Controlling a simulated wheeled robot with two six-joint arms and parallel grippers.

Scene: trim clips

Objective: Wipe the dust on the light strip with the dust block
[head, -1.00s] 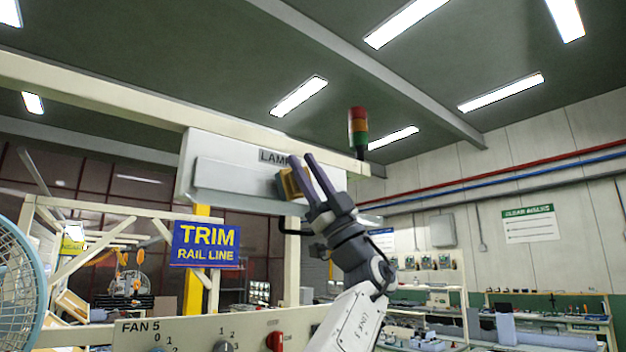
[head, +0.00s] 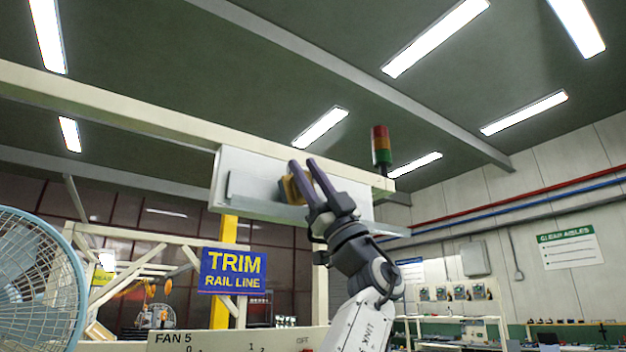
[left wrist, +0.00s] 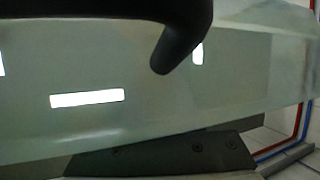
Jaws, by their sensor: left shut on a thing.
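The light strip (head: 255,188) is a long pale grey panel on the front of a white lamp housing (head: 240,158) hanging under a cream beam. My left gripper (head: 307,168) comes up from below right and is shut on the dust block (head: 291,190), a small yellow-brown block. The block overlaps the strip in the head view; I cannot tell whether it touches. The fingers hide part of the strip behind them. No dust can be made out. The left wrist view shows a pale glossy surface (left wrist: 85,125) with bright reflections, behind a dark part of the gripper. My right gripper is out of view.
A blue caged fan (head: 35,285) stands at the lower left. A cream FAN 5 panel (head: 240,340) crosses the bottom. A blue TRIM RAIL LINE sign (head: 233,271) hangs below the lamp. A red-orange-green signal light (head: 381,147) stands at the beam's right end.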

